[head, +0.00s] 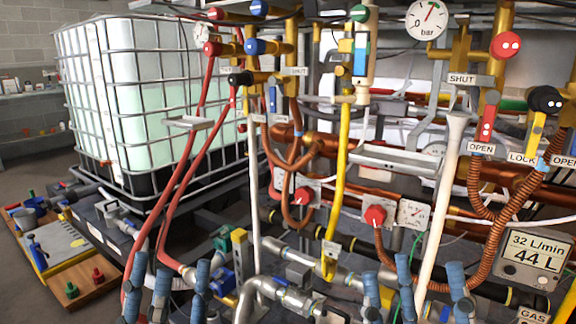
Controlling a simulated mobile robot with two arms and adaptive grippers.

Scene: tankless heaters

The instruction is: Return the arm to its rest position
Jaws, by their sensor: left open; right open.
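My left gripper (178,280) is at the bottom edge of the head view, left of the middle. My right gripper (424,282) is at the bottom edge, right of the middle. Its blue-padded fingers also point up and are spread, with no held object seen. Both grippers show in front of the lower pipework. The arms behind the fingers are mostly cut off by the picture's bottom edge, so whether the fingers touch any pipe cannot be told.
A caged white liquid tank (140,90) stands at the left. Dense pipes, valves and a pressure gauge (427,18) fill the middle and right. A wooden board (75,280) with tools lies at the lower left. Open floor (20,290) shows at the far left.

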